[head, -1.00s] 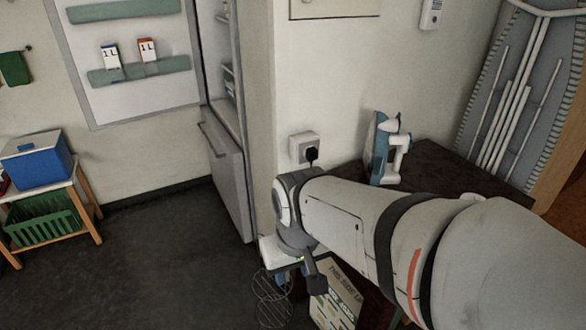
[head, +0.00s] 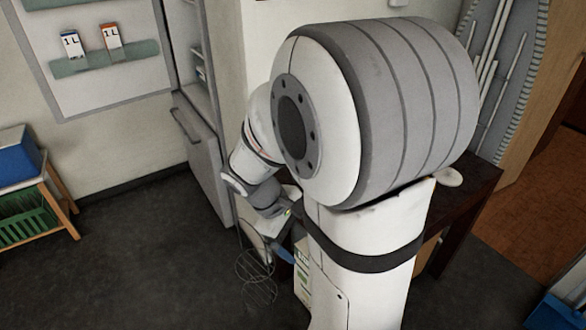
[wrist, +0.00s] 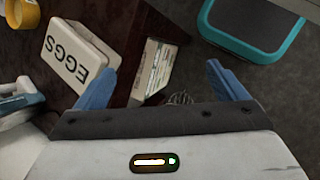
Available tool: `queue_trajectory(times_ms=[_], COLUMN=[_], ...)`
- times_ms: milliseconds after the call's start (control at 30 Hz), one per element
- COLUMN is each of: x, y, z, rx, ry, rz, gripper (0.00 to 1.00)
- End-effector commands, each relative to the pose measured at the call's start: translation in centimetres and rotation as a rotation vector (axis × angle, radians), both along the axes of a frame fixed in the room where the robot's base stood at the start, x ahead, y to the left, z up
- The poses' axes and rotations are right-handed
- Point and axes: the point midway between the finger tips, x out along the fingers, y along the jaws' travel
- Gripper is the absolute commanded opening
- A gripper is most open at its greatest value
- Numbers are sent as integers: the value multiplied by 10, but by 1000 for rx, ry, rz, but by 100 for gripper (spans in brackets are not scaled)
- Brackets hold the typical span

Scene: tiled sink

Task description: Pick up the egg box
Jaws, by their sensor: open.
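The egg box (wrist: 78,58), a pale carton marked EGGS, lies tilted in the picture on a dark surface at the upper left of the wrist view. I cannot make it out in the head view, where my arm covers much of the table. My gripper (wrist: 162,84) is open, its two blue fingers spread wide with nothing held between them. The left finger appears close to the box's right lower edge, but I cannot tell whether they touch. In the head view my gripper is mostly hidden behind my arm.
A printed box (wrist: 155,70) stands beside the dark table (head: 480,195). A blue-and-white iron (wrist: 22,100) and a yellow round item (wrist: 18,14) are near the egg box. A wire item (head: 256,268) and a teal-rimmed container (wrist: 258,30) are near the floor. The open fridge (head: 205,150) is behind.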

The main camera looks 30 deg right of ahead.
Motion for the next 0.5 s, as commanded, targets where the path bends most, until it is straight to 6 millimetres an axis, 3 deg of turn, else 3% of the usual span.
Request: queue_trajectory(times_ms=[200,500], x=[29,74], y=[-41,-85], z=[-28,-74], rx=[-171,-367], ry=[245,547], rz=[213,516], gripper=[100,100])
